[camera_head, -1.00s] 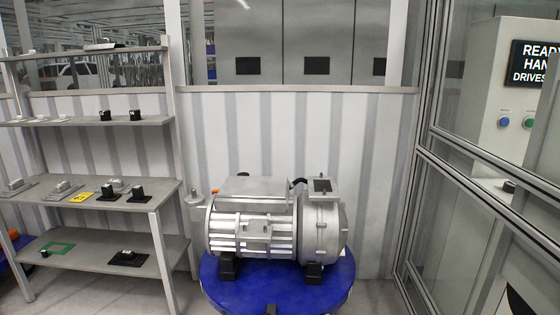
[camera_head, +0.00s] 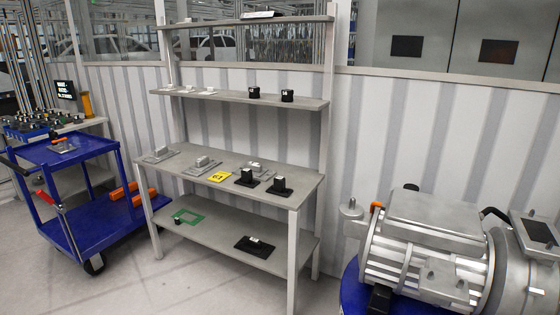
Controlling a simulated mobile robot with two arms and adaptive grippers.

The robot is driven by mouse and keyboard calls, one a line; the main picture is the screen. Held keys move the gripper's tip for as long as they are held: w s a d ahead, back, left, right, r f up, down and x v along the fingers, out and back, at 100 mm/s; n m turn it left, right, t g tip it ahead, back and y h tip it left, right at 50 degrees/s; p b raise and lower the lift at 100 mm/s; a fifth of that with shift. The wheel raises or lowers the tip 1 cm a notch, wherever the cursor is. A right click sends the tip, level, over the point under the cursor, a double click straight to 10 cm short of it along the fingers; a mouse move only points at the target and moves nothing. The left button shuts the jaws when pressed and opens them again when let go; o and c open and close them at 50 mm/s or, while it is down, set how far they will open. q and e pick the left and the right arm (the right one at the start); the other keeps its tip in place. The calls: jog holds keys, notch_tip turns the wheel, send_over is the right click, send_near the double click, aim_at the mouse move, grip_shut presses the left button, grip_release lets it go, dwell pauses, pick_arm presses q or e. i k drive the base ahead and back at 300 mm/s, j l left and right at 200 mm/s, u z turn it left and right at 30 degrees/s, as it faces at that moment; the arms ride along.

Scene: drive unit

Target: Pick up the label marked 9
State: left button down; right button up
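A small yellow label (camera_head: 219,177) with a dark mark lies flat on the middle shelf (camera_head: 298,190) of a grey rack. The mark is too small to read for sure. Grey parts on flat bases (camera_head: 203,164) lie to its left and behind it. Two black parts on black plates (camera_head: 247,178) stand to its right. Neither of my grippers is in view.
A blue cart (camera_head: 75,155) with orange pieces stands left of the rack. A grey motor (camera_head: 425,243) on a blue round stand is at the right. The lower shelf holds a green frame (camera_head: 187,216) and a black plate (camera_head: 254,245). Floor before the rack is clear.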

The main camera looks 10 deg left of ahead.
aim_at(170, 86)
jog(key=i+j+u, duration=0.15)
jog(key=u, duration=0.25)
jog(key=i+j+u, duration=0.15)
jog(key=u, duration=0.25)
jog(key=i+j+u, duration=0.15)
jog(key=u, duration=0.25)
jog(key=i+u, duration=0.2)
jog(key=u, duration=0.2)
jog(key=i+j, duration=0.1)
jog(key=i, duration=0.5)
jog(key=i+j+z, duration=0.15)
jog(key=i, duration=0.4)
